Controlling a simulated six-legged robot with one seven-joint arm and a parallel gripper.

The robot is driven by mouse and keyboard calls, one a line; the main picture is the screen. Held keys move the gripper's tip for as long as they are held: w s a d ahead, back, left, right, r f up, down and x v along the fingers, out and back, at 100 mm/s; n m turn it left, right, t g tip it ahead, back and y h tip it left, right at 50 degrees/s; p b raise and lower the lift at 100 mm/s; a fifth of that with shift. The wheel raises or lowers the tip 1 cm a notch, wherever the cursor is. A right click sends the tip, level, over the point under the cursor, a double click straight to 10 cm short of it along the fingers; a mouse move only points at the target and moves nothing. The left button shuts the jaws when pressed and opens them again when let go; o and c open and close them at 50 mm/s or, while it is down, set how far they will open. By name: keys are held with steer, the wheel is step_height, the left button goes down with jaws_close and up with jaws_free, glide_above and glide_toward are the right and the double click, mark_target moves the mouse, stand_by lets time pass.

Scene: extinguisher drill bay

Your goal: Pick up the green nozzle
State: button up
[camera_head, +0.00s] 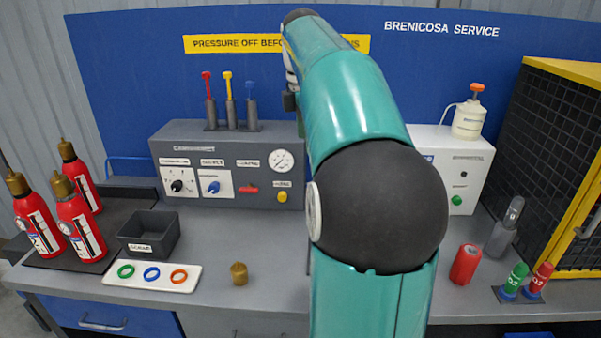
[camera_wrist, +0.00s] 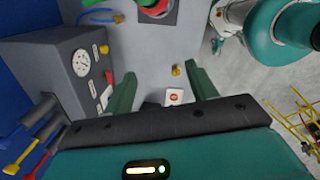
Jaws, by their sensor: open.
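I cannot make out the green nozzle in the wrist view. My gripper (camera_wrist: 160,68) shows there with two green fingers apart and nothing between them. It hangs above the bench near the console. In the head view my arm hides the gripper and the middle of the bench.
A red can (camera_head: 465,264) and a grey bottle (camera_head: 504,229) stand near the holder, with a mesh cage (camera_head: 563,150) behind. A brass fitting (camera_head: 238,273), ring tray (camera_head: 108,281), dark bin (camera_head: 147,235), console (camera_head: 225,155) and red extinguishers (camera_head: 80,227) are to the left.

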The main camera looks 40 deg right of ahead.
steer(key=s+d+n+y, duration=0.15)
steer(key=s+d, duration=0.25)
steer(key=d, duration=0.5)
steer(key=shift+n+h, duration=0.25)
step_height(320, 180, down, 8)
steer(key=shift+r, duration=0.15)
steer(key=shift+a+f, duration=0.1)
steer(key=shift+f, duration=0.1)
steer(key=shift+w+f, duration=0.1)
steer(key=shift+f, duration=2.65)
steer(key=c, duration=1.2)
